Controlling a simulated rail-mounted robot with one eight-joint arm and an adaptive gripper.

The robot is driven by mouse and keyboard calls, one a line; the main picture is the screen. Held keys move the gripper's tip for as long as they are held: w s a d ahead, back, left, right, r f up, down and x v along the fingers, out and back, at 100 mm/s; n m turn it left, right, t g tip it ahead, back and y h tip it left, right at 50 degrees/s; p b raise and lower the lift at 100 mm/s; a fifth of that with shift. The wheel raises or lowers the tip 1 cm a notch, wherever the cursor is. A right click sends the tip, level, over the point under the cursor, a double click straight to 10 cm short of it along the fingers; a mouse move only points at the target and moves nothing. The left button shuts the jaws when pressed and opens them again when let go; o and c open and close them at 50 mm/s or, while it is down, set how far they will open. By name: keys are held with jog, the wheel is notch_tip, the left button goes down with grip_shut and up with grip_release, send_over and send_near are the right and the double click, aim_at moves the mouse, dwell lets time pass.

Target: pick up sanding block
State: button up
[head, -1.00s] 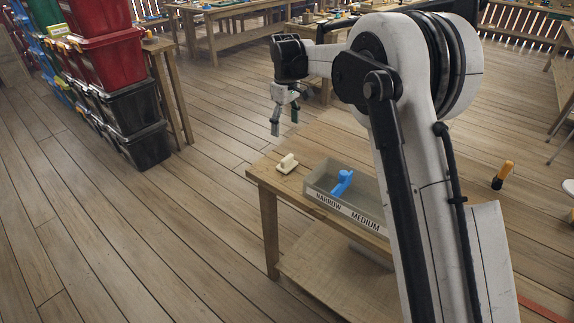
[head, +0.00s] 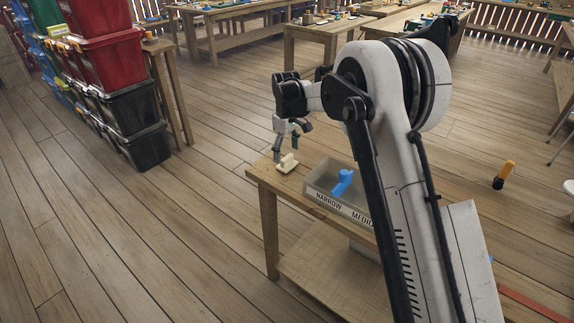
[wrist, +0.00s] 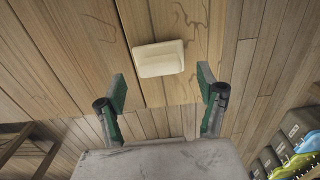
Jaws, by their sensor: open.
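The cream sanding block (head: 289,166) lies on the near left corner of the wooden table (head: 262,176). In the wrist view the sanding block (wrist: 158,58) shows as a pale rounded rectangle beyond the fingertips, roughly centred between them. My gripper (head: 285,151) is just above the block in the head view, pointing down, and partly overlaps it there. In the wrist view my gripper (wrist: 163,88) has its two green-padded fingers wide apart with nothing between them. I cannot tell the exact height of the fingertips above the block.
A grey bin (head: 318,183) labelled NARROW and MEDIUM stands right of the block, holding a blue object (head: 343,181). Stacked red and black bins (head: 110,65) stand at the left. An orange-handled item (head: 504,175) is at the right. Floor left of the table is clear.

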aim_at(287, 157)
notch_tip(287, 157, down, 4)
jog(key=shift+d+r, duration=0.1)
jog(key=shift+r, duration=0.15)
jog(key=c, duration=1.4)
jog(key=shift+r, duration=0.1)
jog(key=shift+r, duration=0.1)
jog(key=shift+r, duration=0.3)
jog(key=r, duration=0.3)
jog(key=shift+s+a+r, duration=0.25)
jog(key=shift+s+r, duration=0.05)
jog(key=shift+r, duration=0.1)
jog(key=s+a+r, duration=0.4)
jog(key=s+a, duration=0.1)
jog(key=s+a+r, duration=0.2)
jog(key=s, duration=0.1)
jog(key=shift+a+r+p, duration=0.15)
jog(key=shift+a+p, duration=0.1)
jog(key=shift+p, duration=0.1)
